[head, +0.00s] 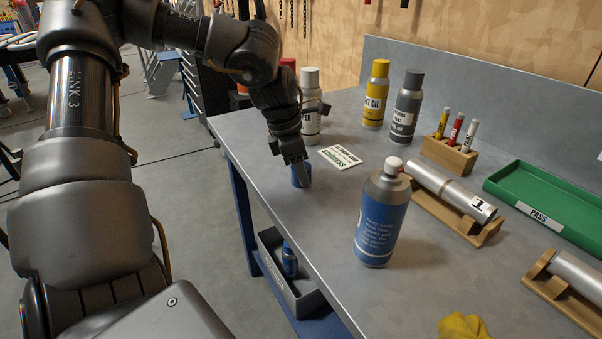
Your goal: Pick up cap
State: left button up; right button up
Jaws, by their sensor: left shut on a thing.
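The blue cap (301,178) is a small dark blue cylinder at the left edge area of the grey workbench. My left gripper (296,160) comes down on it from above and is shut on it. I cannot tell whether the cap touches the bench or hangs just above it. A blue spray can (380,222) stands upright to the right, its white and red nozzle bare. My right gripper is not in view.
White (310,90), yellow (375,95) and grey (407,105) cans stand behind. A label card (341,157) lies near the cap. A marker block (449,156), a numbered cylinder on a wooden cradle (436,212), a green tray (520,186) and a yellow item (464,327) are right.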

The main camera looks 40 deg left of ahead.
pick_arm(q)
jog(key=shift+r, duration=0.1)
jog(key=shift+w+r, duration=0.1)
jog(key=shift+r, duration=0.3)
notch_tip(320, 180, up, 8)
jog(key=shift+f, duration=0.15)
jog(key=shift+r, duration=0.65)
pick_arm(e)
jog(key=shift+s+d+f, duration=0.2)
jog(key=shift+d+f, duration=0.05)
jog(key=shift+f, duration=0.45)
